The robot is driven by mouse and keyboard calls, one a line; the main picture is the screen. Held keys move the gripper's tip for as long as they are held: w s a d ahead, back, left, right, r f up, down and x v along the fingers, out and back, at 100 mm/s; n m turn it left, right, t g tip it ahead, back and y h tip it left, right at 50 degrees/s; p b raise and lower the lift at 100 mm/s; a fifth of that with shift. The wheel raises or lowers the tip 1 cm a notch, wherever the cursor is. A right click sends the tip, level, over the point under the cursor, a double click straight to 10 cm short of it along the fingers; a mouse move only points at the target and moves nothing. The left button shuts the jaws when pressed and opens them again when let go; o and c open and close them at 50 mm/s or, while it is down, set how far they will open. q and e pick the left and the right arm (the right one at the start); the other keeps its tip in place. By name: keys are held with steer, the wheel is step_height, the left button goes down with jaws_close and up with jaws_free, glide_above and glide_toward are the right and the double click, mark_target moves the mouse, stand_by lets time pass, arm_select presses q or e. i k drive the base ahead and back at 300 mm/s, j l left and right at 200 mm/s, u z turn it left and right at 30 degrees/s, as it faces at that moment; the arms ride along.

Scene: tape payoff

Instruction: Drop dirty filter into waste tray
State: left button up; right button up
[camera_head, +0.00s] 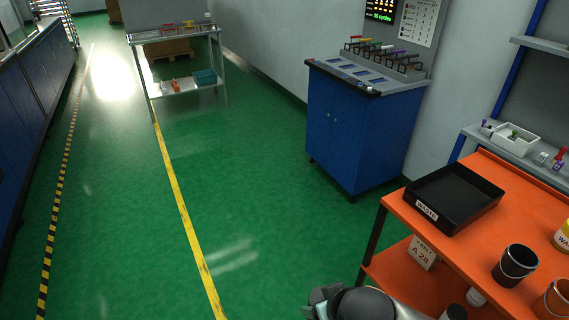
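The waste tray (482,214) is a black, open rectangular tray with a white WASTE label on its front. It sits at the left end of the orange cart's top, and its visible inside looks empty. My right arm comes in at the bottom edge, and its gripper (322,301) is left of the cart and apart from the tray. The gripper is partly cut off by the frame, so its opening and anything held are not clear. My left gripper is out of view. I cannot make out a dirty filter.
A steel table (178,36) is farther back. Green floor left of the cart is clear.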

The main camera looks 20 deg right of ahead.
mark_target(458, 203)
steer(key=i+j+z, duration=0.1)
steer(key=i+z, duration=0.15)
steer(key=i, duration=0.25)
steer(key=i+j+z, duration=0.25)
steer(key=i, duration=0.2)
steer(key=i+z, duration=0.25)
steer(key=z, duration=0.25)
steer(key=i+j+z, duration=0.2)
steer(key=z, duration=0.25)
steer(key=i+j+z, duration=0.25)
steer(key=z, duration=0.25)
steer(key=i+j+z, duration=0.15)
steer(key=j+z, duration=0.15)
steer(key=z, duration=0.15)
